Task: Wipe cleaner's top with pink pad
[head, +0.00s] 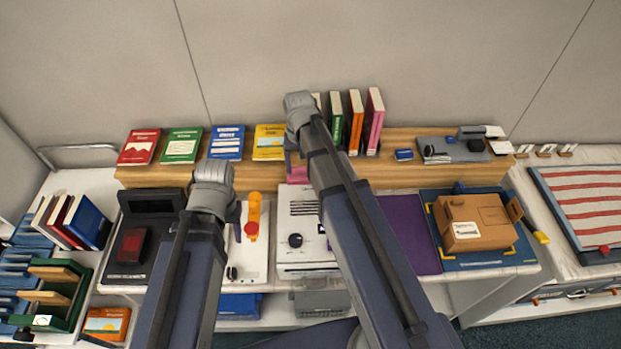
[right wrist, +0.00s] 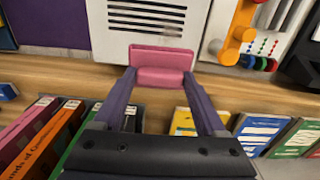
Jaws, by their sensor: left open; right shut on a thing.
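The cleaner (head: 297,262) is a white box with dark vent slots on top and a black knob on its front part. My right arm hides its right side in the head view. Its slotted top also shows in the right wrist view (right wrist: 118,32). The pink pad (right wrist: 162,58) is clamped between the fingertips of my right gripper (right wrist: 163,78), at the cleaner's back edge by the wooden shelf. The pad also shows in the head view (head: 296,169). I cannot tell if it touches the cleaner. My left gripper (head: 234,213) is open, left of the cleaner.
A wooden shelf (head: 400,171) behind the cleaner holds flat and upright books. A white panel (head: 250,265) with an orange part (head: 254,212) stands left of the cleaner. A purple mat (head: 410,225) and a cardboard box (head: 474,217) are to the right.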

